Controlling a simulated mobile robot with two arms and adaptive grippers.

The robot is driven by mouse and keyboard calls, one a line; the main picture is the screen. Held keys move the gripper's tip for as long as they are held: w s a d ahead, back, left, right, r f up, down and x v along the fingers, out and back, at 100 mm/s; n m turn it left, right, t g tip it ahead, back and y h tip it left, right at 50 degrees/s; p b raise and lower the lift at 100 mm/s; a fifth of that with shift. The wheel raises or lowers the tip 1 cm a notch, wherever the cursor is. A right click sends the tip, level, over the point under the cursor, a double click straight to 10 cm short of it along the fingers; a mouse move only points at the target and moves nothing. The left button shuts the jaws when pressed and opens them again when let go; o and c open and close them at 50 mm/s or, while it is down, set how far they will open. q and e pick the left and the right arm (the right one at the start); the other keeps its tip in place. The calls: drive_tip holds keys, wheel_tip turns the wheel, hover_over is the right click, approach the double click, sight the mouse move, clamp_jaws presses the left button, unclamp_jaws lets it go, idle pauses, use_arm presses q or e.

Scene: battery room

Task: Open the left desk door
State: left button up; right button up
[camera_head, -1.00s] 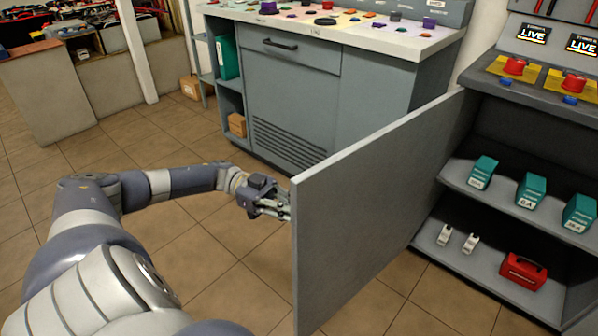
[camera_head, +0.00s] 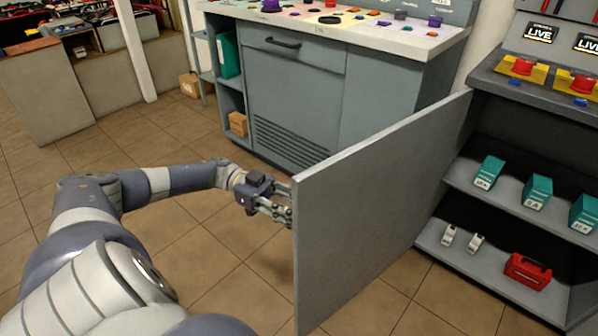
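The grey desk door (camera_head: 375,215) stands wide open, swung out from the desk (camera_head: 500,95) on the right. Its hinged side is at the desk's left end and its free edge points toward me. My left gripper (camera_head: 284,212) is at the door's free edge, on the left side of the panel. Its fingertips meet or pass behind the edge, so I cannot tell whether they are open, shut or touching. My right gripper is not in view.
The open desk shows shelves with teal boxes (camera_head: 537,192), small white items (camera_head: 448,235) and a red case (camera_head: 527,271). A grey cabinet (camera_head: 290,90) with a cluttered top stands behind the door. Tiled floor (camera_head: 220,265) is clear between.

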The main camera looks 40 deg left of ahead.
use_arm(q)
drive_tip(key=shift+w, duration=0.1)
drive_tip(key=s+a, duration=0.2)
drive_tip(key=a, duration=0.9)
drive_tip(key=shift+s+a, duration=0.15)
drive_tip(key=shift+a, duration=0.25)
idle(0.4)
